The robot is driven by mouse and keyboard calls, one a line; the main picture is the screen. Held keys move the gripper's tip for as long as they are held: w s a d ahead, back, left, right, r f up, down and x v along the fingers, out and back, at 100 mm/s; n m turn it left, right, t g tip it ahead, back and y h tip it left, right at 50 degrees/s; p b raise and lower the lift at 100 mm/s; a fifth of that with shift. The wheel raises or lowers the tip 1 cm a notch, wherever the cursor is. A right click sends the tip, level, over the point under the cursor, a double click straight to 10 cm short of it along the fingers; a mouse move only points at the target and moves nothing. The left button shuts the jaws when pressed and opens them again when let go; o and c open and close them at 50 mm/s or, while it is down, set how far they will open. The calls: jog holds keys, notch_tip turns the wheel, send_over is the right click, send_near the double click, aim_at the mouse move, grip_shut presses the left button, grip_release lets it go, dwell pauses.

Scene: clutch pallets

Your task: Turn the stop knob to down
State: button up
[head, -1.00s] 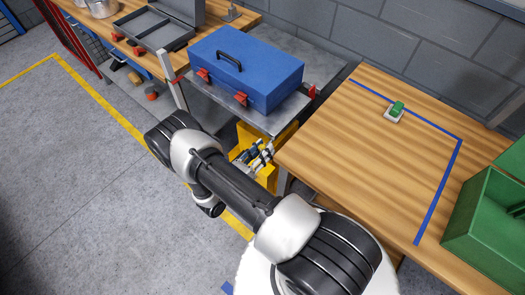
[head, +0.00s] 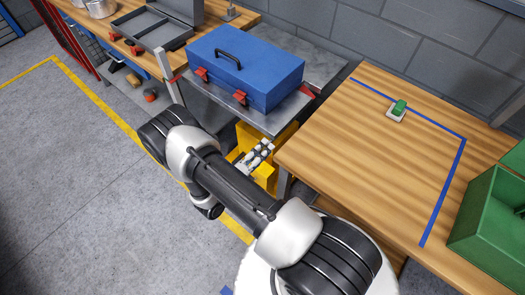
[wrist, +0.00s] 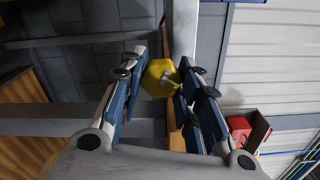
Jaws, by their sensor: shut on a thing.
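In the wrist view, the stop knob appears as a yellow rounded piece (wrist: 160,77) with a small grey bar across its face. My gripper (wrist: 163,80) has its two fingers on either side of this piece and is shut on it. The fingers hide part of its sides, and I cannot tell which way the knob points. In the head view, my gripper (head: 258,154) is low in front of a yellow housing (head: 267,173), beside the wooden table. The knob itself is not clear there.
A blue toolbox (head: 247,68) stands on a grey shelf (head: 272,121) above the yellow housing. The wooden table (head: 350,150) is close on the right, with a small green switch (head: 399,107) and a green bin (head: 488,225). Open floor (head: 70,200) lies to the left.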

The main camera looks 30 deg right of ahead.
jog(key=n, duration=0.5)
jog(key=shift+r+n, duration=0.1)
jog(key=shift+n, duration=0.3)
dwell(0.4)
jog(key=o, duration=1.1)
jog(key=v, duration=1.2)
